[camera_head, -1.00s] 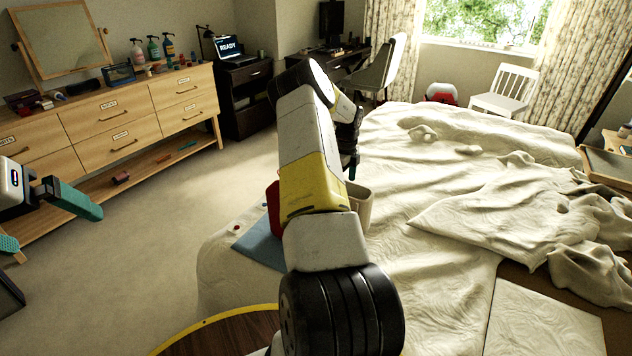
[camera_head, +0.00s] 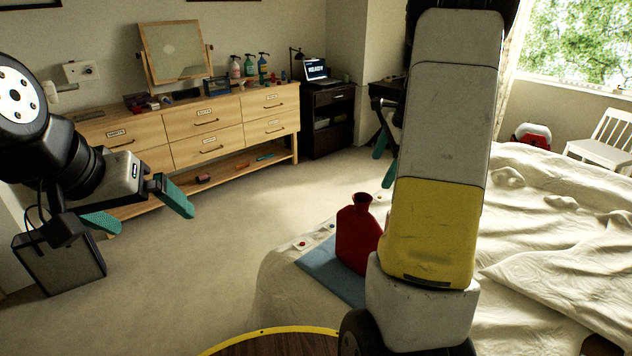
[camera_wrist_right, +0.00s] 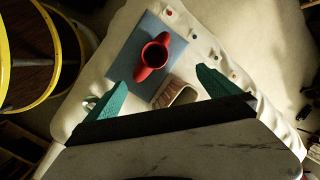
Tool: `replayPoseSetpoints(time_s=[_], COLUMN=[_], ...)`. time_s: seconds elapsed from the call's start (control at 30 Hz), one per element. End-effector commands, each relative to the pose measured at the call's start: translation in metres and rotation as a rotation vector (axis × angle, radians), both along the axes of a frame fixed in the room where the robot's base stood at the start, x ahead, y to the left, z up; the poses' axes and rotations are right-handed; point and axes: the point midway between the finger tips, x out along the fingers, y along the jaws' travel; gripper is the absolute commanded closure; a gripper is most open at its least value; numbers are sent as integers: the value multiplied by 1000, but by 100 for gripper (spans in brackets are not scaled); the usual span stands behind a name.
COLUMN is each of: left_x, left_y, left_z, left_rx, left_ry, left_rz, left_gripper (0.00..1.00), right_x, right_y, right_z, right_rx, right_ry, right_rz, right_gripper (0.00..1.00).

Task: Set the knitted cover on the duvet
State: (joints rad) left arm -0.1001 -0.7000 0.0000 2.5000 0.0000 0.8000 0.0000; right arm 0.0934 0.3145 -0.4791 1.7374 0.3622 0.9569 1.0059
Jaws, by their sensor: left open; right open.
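The cream duvet (camera_head: 535,225) lies rumpled on the bed at the right of the head view. A red hot-water bottle (camera_head: 357,235) stands upright on a blue mat (camera_head: 325,272) at the bed's corner; it also shows in the right wrist view (camera_wrist_right: 153,56). Beside it in the wrist view is a pale, open-topped item with a pinkish inside (camera_wrist_right: 176,93), possibly the knitted cover; my right arm hides that spot in the head view. My right gripper (camera_wrist_right: 159,78) is open and empty above these things. My left gripper (camera_head: 140,208) is open and empty over the floor.
A wooden dresser (camera_head: 205,137) with bottles and a mirror stands along the far wall. A dark cabinet (camera_head: 328,118) holds a laptop. A round yellow-edged wooden top (camera_head: 275,346) is at the front. Carpet between bed and dresser is clear.

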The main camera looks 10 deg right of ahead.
Motion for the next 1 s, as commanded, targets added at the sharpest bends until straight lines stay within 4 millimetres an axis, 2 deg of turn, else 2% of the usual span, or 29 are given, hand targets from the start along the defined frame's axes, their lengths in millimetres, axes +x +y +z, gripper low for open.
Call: replayPoseSetpoints(time_s=[0.03, 0.2, 0.4, 0.5, 0.6, 0.73, 0.87, 1.0], left_x=[0, 0, 0, 0, 0, 0, 0, 0], left_y=[0, 0, 0, 0, 0, 0, 0, 0], left_z=[0, 0, 0, 0, 0, 0, 0, 0], left_rx=[0, 0, 0, 0, 0, 0, 0, 0], left_ry=[0, 0, 0, 0, 0, 0, 0, 0], left_rz=[0, 0, 0, 0, 0, 0, 0, 0], left_gripper=[0, 0, 0, 0, 0, 0, 0, 0], right_x=[-11, -52, -114, -149, -181, -212, -229, -235], right_y=[22, 85, 151, 177, 198, 214, 222, 224], right_z=[19, 63, 98, 107, 109, 106, 102, 100], right_rx=[-9, -81, -231, -333, -444, -573, -655, -686], right_ry=[-46, -183, -344, -416, -476, -526, -546, -551], right_rz=[100, 453, 878, 1090, 1283, 1479, 1590, 1631], right_gripper=[0, 0, 0, 0, 0, 0, 0, 0])
